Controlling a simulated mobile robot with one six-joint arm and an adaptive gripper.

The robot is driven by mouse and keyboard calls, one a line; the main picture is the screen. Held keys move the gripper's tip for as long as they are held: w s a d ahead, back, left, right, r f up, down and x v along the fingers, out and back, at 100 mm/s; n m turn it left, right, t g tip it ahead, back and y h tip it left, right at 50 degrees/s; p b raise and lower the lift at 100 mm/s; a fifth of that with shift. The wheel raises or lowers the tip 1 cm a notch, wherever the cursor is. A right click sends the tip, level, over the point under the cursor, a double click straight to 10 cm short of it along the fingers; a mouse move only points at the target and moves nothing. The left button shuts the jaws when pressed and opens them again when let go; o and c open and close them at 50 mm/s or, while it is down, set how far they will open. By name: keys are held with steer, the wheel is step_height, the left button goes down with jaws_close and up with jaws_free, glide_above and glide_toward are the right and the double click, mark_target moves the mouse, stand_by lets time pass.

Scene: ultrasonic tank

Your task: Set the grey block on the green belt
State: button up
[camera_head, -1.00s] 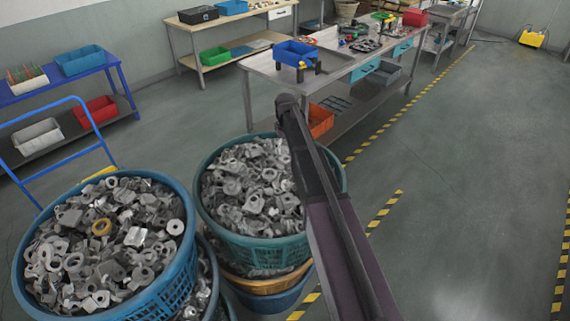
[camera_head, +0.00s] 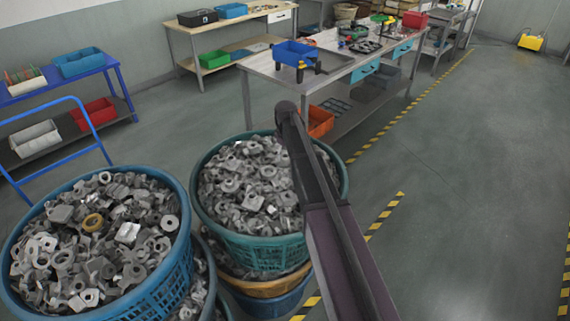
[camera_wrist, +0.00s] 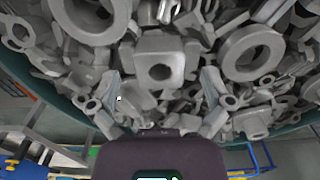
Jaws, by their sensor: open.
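My gripper (camera_wrist: 161,88) shows in the wrist view, its two grey fingers spread apart with nothing clearly held between them. It is above a heap of grey metal parts in a basket. A grey block with a round hole (camera_wrist: 160,62) lies among these parts, just beyond the fingertips. I cannot tell whether it is the task's grey block. In the head view my arm reaches up past the teal basket (camera_head: 272,250), and my gripper is not visible there. I cannot make out a green belt in any view.
A blue basket (camera_head: 168,284) full of similar parts stands at the left, close to the teal one. A workbench (camera_head: 262,66) with a blue bin (camera_head: 296,52) and tools stands behind. An orange bin (camera_head: 319,121) sits under it. The floor at the right is clear.

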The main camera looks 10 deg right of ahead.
steer(key=shift+f, duration=0.3)
stand_by(0.5)
steer(key=c, duration=1.3)
steer(key=shift+r, duration=0.1)
step_height(320, 180, up, 2)
steer(key=shift+r+p, duration=0.25)
steer(key=shift+p, duration=1)
steer(key=shift+s+r+p, duration=0.45)
steer(key=shift+r+p, duration=0.15)
steer(key=shift+r, duration=0.05)
steer(key=s, duration=1)
steer(key=s+a+r+p, duration=0.1)
steer(key=s, duration=0.4)
steer(key=shift+s+a, duration=0.1)
